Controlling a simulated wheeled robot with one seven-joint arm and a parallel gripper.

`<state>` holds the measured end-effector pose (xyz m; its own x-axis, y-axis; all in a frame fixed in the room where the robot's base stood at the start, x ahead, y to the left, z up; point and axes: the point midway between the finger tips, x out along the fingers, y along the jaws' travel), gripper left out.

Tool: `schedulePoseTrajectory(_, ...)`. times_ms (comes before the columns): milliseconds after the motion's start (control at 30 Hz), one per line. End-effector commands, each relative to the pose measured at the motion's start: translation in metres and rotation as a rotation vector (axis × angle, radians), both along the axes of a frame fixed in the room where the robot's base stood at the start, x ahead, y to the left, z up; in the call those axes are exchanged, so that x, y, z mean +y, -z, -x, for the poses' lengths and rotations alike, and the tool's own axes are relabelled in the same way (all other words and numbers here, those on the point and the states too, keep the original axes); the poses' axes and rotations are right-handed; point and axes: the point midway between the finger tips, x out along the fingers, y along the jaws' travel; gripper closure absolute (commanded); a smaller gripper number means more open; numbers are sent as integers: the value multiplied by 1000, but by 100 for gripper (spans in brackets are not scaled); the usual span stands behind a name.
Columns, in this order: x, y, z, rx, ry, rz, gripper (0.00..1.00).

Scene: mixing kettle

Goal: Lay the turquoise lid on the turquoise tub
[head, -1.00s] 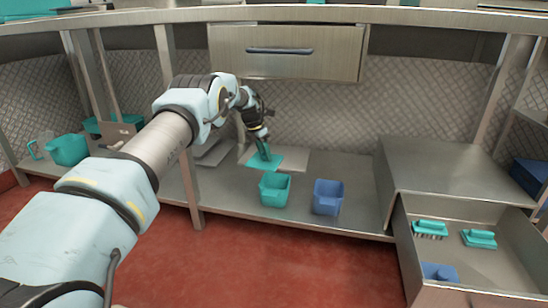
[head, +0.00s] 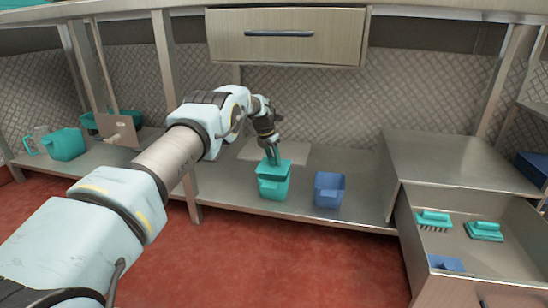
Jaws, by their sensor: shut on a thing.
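The turquoise tub (head: 273,187) stands upright on the low steel shelf, left of a blue tub. The turquoise lid (head: 283,166) is over the tub's top and covers most of its opening. I cannot tell whether the lid rests on the rim or hangs just above it. My gripper (head: 272,156) points down over the tub and is shut on the lid's upright handle. The handle is partly hidden by the fingers.
The blue tub (head: 328,190) stands close to the right. A flat grey plate (head: 295,153) lies behind. An open drawer (head: 485,262) with turquoise brushes (head: 434,219) is at the right.

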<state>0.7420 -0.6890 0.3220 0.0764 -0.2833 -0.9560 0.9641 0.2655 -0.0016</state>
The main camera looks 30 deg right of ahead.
Motion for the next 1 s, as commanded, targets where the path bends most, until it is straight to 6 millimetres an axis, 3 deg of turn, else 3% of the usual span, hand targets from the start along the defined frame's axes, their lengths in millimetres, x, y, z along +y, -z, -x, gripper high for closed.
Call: schedulePoseTrajectory(1000, -2, 6, -1, -4, -4, 5, 100)
